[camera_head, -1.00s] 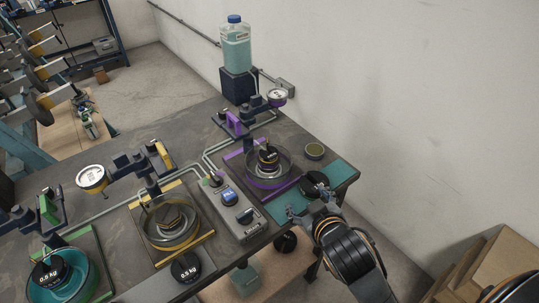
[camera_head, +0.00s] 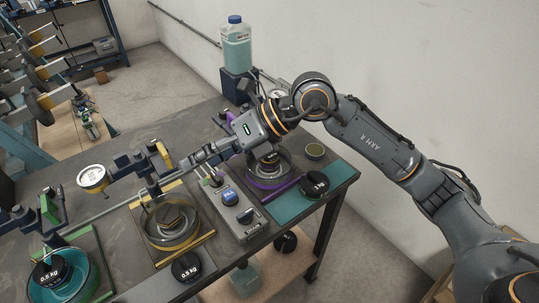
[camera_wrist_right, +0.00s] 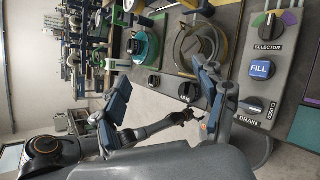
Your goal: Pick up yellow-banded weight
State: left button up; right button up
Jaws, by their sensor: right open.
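A dark weight with a yellowish band (camera_head: 268,160) stands in the purple-ringed clear basin (camera_head: 254,184). A stacked dark weight (camera_head: 172,219) sits inside the yellow-ringed clear basin (camera_head: 147,232); its band colour is hard to tell through the wall. My right gripper (camera_head: 187,164) reaches left above the table, behind the yellow-ringed basin and apart from both weights. In the right wrist view my right gripper (camera_wrist_right: 160,82) has its blue-padded fingers spread wide with nothing between them. What seems to be my left gripper (camera_wrist_right: 188,117) is small there; its jaws are unclear.
A control box (camera_head: 235,212) stands between the basins. Black weights sit on the grey mat (camera_head: 187,267), on the teal mat (camera_head: 315,184) and in the green basin (camera_head: 50,271). A gauge (camera_head: 92,178), pipes and a bottle (camera_head: 236,46) stand farther back.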

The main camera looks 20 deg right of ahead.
jog(key=w+d+m+t+h, duration=0.1)
jog(key=w+d+h, duration=0.3)
jog(key=d, duration=0.5)
jog(key=w+d+m+t+h, duration=0.1)
jog(key=w+d+h, duration=0.2)
jog(key=d+h, duration=0.35)
jog(key=shift+y, duration=0.45)
jog(key=p+x, duration=0.1)
jog(key=x, duration=0.3)
jog(key=d+p+x, duration=0.1)
jog(key=p+x, duration=0.1)
jog(key=x, duration=0.3)
jog(key=d+p+x, duration=0.1)
jog(key=x, duration=0.3)
jog(key=shift+d+f+p, duration=0.15)
jog(key=shift+f+p, duration=0.15)
jog(key=shift+f, duration=0.1)
jog(key=shift+w+f, duration=0.15)
jog(key=shift+f, duration=0.15)
jog(key=shift+r, duration=0.1)
jog(key=c, duration=1.2)
